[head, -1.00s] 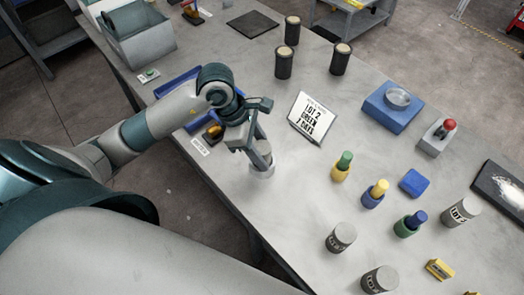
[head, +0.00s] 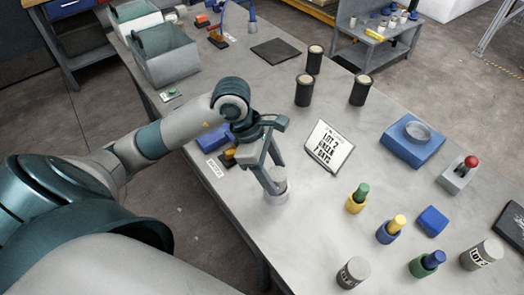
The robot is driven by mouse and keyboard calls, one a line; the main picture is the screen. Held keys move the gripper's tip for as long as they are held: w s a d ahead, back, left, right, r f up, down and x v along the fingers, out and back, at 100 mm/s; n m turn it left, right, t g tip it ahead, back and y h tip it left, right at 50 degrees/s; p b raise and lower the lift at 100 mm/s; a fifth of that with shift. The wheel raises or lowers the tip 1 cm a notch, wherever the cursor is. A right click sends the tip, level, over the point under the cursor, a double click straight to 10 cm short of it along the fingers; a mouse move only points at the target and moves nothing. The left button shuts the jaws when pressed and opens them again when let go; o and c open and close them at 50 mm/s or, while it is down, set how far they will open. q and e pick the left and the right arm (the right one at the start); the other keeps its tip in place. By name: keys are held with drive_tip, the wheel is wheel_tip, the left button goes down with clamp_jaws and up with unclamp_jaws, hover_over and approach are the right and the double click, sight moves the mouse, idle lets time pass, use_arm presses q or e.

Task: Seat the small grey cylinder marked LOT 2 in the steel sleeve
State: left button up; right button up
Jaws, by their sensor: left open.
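My left gripper (head: 272,172) is open, its fingers pointing down beside a small grey cylinder (head: 280,176). The cylinder stands upright, its lower part inside or behind the rim of the pale steel sleeve (head: 276,197) at the table's near edge. One finger partly covers the cylinder, and I cannot read a mark on it or tell how deep it sits. Another grey cylinder marked LOT 2 (head: 482,255) stands at the right. A further grey cylinder (head: 353,272) stands at the bottom. My right gripper is not in view.
Yellow, blue and green holders with coloured pegs (head: 357,198) are to the right. A blue block with a round dish (head: 413,140) and black pots (head: 304,90) stand farther back. The table between is clear.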

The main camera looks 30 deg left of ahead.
use_arm(q)
drive_tip(key=b+v, duration=0.3)
drive_tip(key=v, duration=0.6)
drive_tip(key=shift+r, duration=0.35)
drive_tip(key=shift+a+r, duration=0.1)
drive_tip(key=shift+a, duration=0.05)
